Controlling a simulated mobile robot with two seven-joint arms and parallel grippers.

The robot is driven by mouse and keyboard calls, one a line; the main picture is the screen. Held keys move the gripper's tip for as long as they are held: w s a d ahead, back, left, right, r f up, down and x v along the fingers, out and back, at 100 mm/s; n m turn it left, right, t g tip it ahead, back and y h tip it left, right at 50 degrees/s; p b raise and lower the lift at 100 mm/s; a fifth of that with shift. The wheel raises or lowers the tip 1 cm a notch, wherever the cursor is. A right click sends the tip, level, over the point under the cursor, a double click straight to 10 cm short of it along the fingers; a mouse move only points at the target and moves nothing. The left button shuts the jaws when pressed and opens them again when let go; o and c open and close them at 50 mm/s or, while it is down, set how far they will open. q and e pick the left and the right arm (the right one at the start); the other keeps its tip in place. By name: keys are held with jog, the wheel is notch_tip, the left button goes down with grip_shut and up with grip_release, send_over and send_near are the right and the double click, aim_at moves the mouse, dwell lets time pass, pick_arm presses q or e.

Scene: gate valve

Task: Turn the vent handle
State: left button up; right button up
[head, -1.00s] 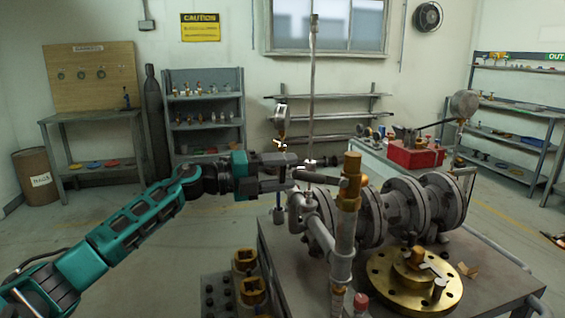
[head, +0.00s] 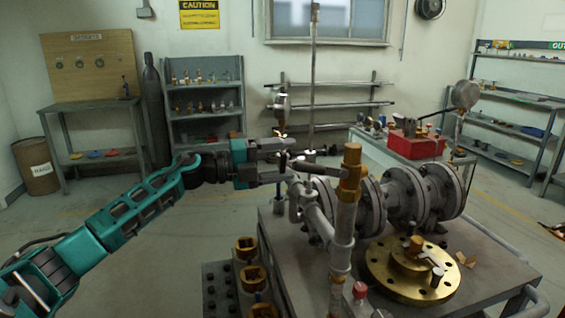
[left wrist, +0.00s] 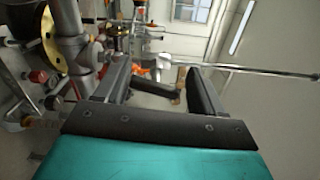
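The vent handle (head: 310,168) is a dark bar reaching left from the upright brass-topped vent valve (head: 350,175) at the front of the pipe assembly. My left gripper (head: 290,161) comes in from the left, roughly level with the handle, with its fingers apart at the bar's free end. In the left wrist view, the open fingers (left wrist: 158,68) stand on either side with a wide gap. A dark bar (left wrist: 152,94) with a brownish end shows between them. I cannot tell whether either finger touches it. My right gripper is not in view.
A flanged grey valve body (head: 405,195) and a brass flange (head: 412,270) sit on the metal cart (head: 480,270). A round gauge (head: 465,95) stands behind. A thin upright rod (head: 313,75) rises behind the gripper. The floor to the left is open.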

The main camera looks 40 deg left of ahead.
pick_arm(q)
jog(key=shift+o, duration=0.8)
jog(key=shift+d+f, duration=0.15)
jog(key=b+v, duration=0.2)
jog(key=v, duration=1.1)
jog(key=shift+b, duration=0.3)
